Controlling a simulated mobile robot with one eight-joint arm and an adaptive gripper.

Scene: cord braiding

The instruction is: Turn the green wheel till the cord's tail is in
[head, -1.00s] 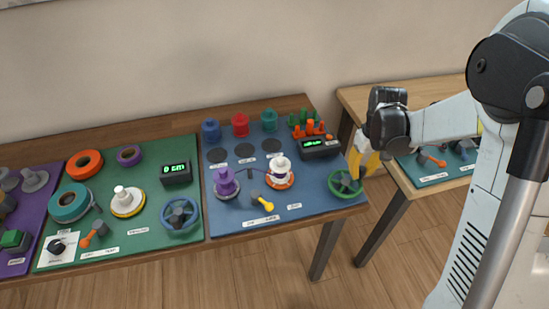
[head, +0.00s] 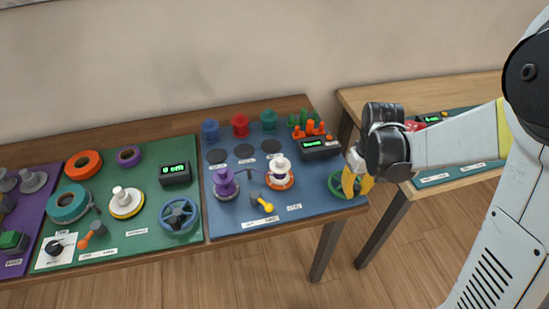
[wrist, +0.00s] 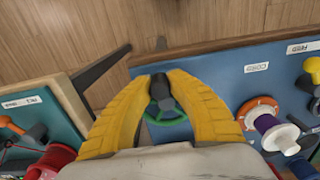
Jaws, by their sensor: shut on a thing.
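The green wheel (head: 334,183) sits at the right front corner of the blue board (head: 305,205). In the wrist view the green wheel (wrist: 151,112) shows between and below my yellow fingers. My gripper (head: 356,184) is over its right side, and in the wrist view my gripper (wrist: 160,92) is shut on the wheel's dark upright knob (wrist: 161,90). The white spool (head: 279,168) stands on an orange ring, and the purple spool (head: 225,183) stands to its left. A thin dark cord seems to run between them; its tail cannot be made out.
A dark counter box (head: 318,147) with a green display, too small to read, stands behind the wheel. A yellow-tipped lever (head: 263,204) lies in front of the spools. Blue, red and teal spools line the back. A second table (head: 440,90) stands at right, across a gap.

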